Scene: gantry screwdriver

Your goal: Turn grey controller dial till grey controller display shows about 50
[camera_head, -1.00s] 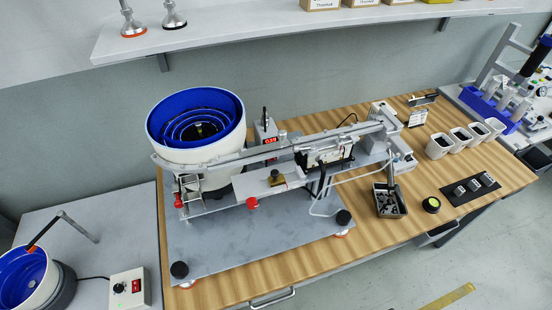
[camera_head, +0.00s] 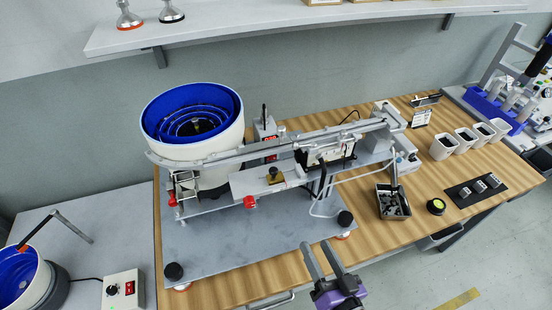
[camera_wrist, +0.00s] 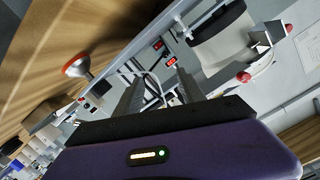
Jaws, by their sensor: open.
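The grey controller (camera_head: 264,127) stands upright behind the feeder track, right of the blue bowl. Its red display (camera_head: 270,139) is partly covered by the track and too small to read now. Its dial cannot be made out. My gripper (camera_head: 316,246) is open and empty in front of the table's front edge, well apart from the controller, with the feeder assembly between them. In the wrist view my two fingers (camera_wrist: 158,80) point toward the machine. Small red-lit panels (camera_wrist: 171,62) show beyond them, but I cannot tell which is the controller's display.
The feeder with its blue bowl (camera_head: 192,112) and long metal track (camera_head: 290,145) fills the table's left and middle. A parts bin (camera_head: 392,203) and round black-yellow piece (camera_head: 436,206) lie right. Another controller (camera_head: 124,290) with dial and red switch stands lower left.

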